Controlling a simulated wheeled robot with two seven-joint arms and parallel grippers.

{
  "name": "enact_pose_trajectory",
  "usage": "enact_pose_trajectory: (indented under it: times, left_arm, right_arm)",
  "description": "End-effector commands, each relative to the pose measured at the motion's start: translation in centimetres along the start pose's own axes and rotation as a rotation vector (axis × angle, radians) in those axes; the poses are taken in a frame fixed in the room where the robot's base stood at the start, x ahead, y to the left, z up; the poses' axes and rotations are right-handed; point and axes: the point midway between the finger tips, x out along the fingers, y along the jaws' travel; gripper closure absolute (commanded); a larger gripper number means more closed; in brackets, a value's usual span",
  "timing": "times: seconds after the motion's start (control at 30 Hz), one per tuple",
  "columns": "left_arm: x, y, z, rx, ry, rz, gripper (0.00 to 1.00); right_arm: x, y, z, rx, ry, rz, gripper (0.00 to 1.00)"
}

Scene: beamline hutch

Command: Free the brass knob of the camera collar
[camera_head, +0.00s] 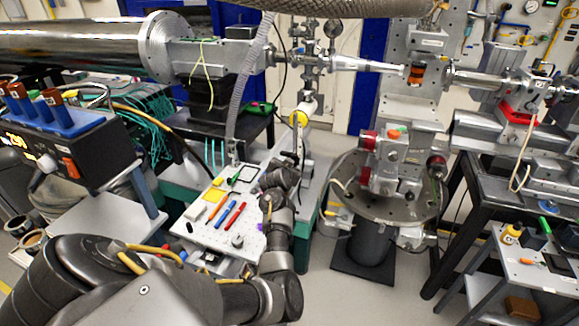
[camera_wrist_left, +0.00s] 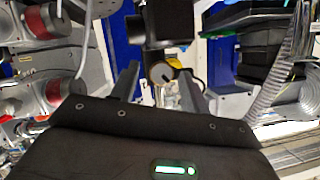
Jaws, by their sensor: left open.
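In the left wrist view a round grey-faced knob (camera_wrist_left: 161,74) with a dark slot shows between my fingers, below a black box-shaped body (camera_wrist_left: 168,22). A yellow part (camera_wrist_left: 175,62) shows just behind it. My left gripper (camera_wrist_left: 157,80) is open, with one finger on each side of the knob; I cannot tell whether either finger touches it. In the head view a yellow ring (camera_head: 298,118) sits on a pale cylinder (camera_head: 308,103) just above my left gripper, whose fingers are small and hard to make out there. My right gripper is not in view.
A white perforated board (camera_head: 200,236) with pens and small parts lies left of my forearm. A grey corrugated hose (camera_head: 247,75) hangs near the gripper. A round-topped stand (camera_head: 385,200) with a red-capped device is on the right. Bare floor shows between.

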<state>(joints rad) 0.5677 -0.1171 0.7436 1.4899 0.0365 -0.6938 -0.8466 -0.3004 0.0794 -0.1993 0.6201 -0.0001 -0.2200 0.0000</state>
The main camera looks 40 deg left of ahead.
Motion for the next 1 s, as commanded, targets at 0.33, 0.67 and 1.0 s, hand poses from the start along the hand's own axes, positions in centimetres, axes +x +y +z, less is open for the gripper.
enact_pose_trajectory:
  times: [0.33,0.67,1.0]
  left_arm:
    - [-0.03,0.00,0.00,0.000,0.000,0.000,0.83]
    - [-0.04,-0.01,0.00,-0.013,0.000,0.005,0.99]
    - [-0.04,-0.25,0.07,-0.170,-0.002,0.071,0.99]
  right_arm:
    - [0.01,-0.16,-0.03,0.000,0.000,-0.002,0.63]
    - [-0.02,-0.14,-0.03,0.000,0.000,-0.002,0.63]
    - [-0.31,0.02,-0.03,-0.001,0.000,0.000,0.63]
